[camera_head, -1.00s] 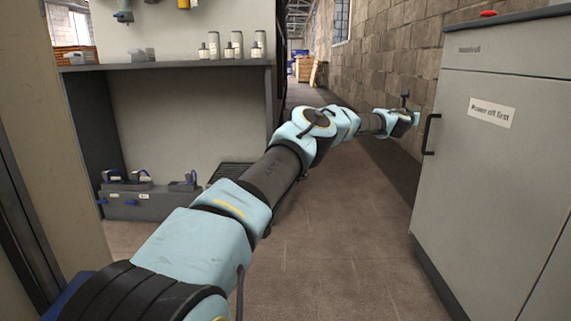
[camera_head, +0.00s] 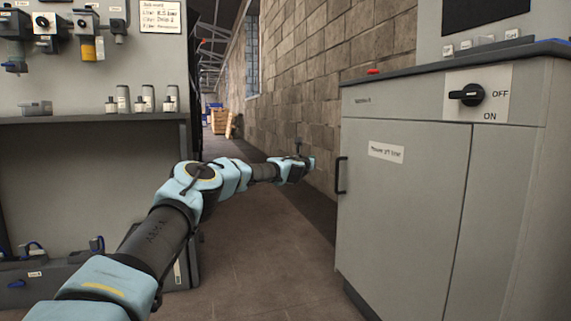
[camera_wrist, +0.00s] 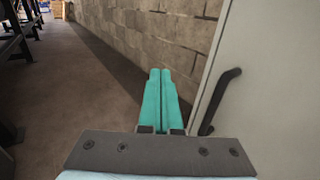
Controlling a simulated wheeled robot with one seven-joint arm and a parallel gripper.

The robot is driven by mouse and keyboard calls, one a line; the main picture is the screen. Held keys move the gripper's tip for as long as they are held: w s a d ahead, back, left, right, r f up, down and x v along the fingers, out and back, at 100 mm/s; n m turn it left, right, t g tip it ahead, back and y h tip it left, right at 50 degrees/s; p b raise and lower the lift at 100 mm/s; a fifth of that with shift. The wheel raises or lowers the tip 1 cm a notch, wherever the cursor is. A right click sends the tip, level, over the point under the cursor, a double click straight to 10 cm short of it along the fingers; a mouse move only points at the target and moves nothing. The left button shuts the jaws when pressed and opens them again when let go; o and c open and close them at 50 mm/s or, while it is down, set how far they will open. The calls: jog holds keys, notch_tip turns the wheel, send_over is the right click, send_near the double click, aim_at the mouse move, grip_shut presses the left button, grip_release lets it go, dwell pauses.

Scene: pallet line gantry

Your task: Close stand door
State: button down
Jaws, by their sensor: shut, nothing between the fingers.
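The grey stand's door (camera_head: 400,220) carries a small white label and a black bar handle (camera_head: 341,175) near its left edge. The door looks about flush with the stand front, but I cannot tell if it is fully closed. My gripper (camera_head: 311,162) is shut and empty, held out left of the handle and apart from it in the head view. In the wrist view, my gripper's teal fingers (camera_wrist: 160,72) lie together, with the door (camera_wrist: 270,80) and its handle (camera_wrist: 218,100) to their right.
The stand's top has a red button (camera_head: 373,72), and a black rotary switch (camera_head: 467,95) is on its front. A bench (camera_head: 90,117) with bottles stands at left. A block wall (camera_head: 300,90) runs behind my gripper. Bare floor (camera_head: 260,260) lies between bench and stand.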

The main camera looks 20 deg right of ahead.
jog(key=a+p, duration=0.1)
jog(key=a, duration=0.7)
jog(key=s+d+m+g+h+p, duration=0.1)
jog(key=s+d+m+g+p, duration=0.3)
jog(key=s+m, duration=0.7)
jog(key=s+a+f+m+g+y+b, duration=0.1)
jog(key=s+a+f+m+g+y, duration=0.15)
jog(key=s+a+f+m, duration=0.3)
jog(key=s+a+f+m+g+y+p, duration=0.1)
jog(key=s+a+f+m+y, duration=0.15)
jog(key=a, duration=0.65)
jog(key=s+a+f+m+g+y+p, duration=0.1)
jog(key=s+a+m+y, duration=0.2)
jog(key=a, duration=0.6)
jog(key=s+a+f+m+g+y, duration=0.1)
jog(key=s+a+f+m+y, duration=0.2)
jog(key=a, duration=0.6)
jog(key=s+a+r+m+g+y+p, duration=0.2)
jog(key=s+a+r+m, duration=0.15)
jog(key=s+a, duration=1.6)
notch_tip(320, 180, up, 38)
jog(key=w+a+p, duration=0.1)
jog(key=w+p, duration=0.1)
jog(key=p, duration=3.6)
jog(key=shift+a, duration=0.3)
jog(key=c, duration=1.5)
grip_release()
